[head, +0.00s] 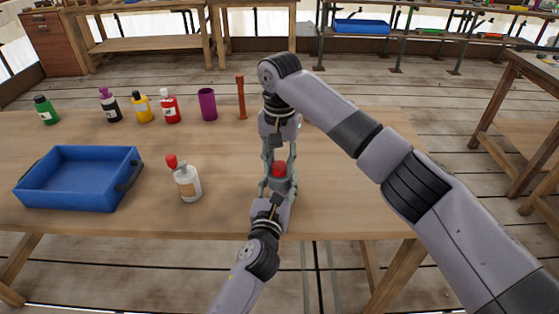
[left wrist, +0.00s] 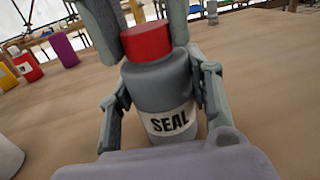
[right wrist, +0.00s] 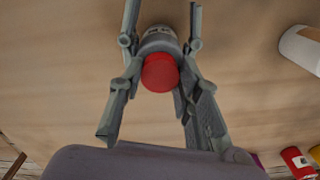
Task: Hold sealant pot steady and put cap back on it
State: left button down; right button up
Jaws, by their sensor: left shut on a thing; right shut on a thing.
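The grey sealant pot (head: 281,186) stands upright on the table near its front edge. Its "SEAL" label shows in the left wrist view (left wrist: 171,122). My left gripper (head: 276,191) is shut around the pot's body from the front. The red cap (head: 278,168) is at the pot's top, lined up with it; it also shows in the left wrist view (left wrist: 147,42) and the right wrist view (right wrist: 160,73). My right gripper (head: 279,163) reaches down from behind and is shut on the cap. No clear gap shows between cap and pot; I cannot tell whether it is screwed down.
A white bottle with a red top (head: 188,184) stands left of the pot. A blue tray (head: 75,195) lies further left. Several coloured bottles, a purple cup (head: 208,104) and a brown spindle (head: 240,98) stand along the back. The table's right part looks clear beneath my right arm.

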jog(key=m, duration=0.6)
jog(key=shift+a+m, duration=0.1)
jog(key=shift+m, duration=0.2)
jog(key=m, duration=1.6)
jog(key=shift+m, duration=0.3)
jog(key=o, duration=0.7)
jog(key=shift+o, duration=0.2)
jog(key=shift+c, duration=0.3)
